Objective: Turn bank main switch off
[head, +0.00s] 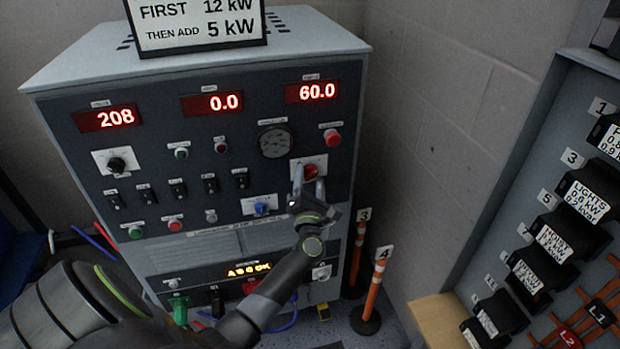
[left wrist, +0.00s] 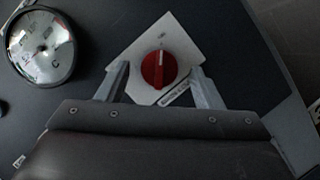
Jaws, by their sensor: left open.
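The switch with a red rotary knob (head: 311,171) sits on a white plate at the right of the dark panel, below the round gauge and the red push button. In the left wrist view the red knob (left wrist: 158,70) shows a pale pointer line near its top; the label at the plate's lower edge is too small to read. My left gripper (head: 309,187) is open in front of the knob. In the left wrist view its fingers (left wrist: 158,85) stand apart on either side of the knob, with no clear contact. My right gripper is not in view.
The cabinet (head: 200,230) carries red displays reading 208, 0.0 and 60.0, a gauge (head: 275,142), a red button (head: 332,137) and a blue switch (head: 262,207). Orange posts (head: 374,285) stand at its right. A breaker panel (head: 540,245) is at far right.

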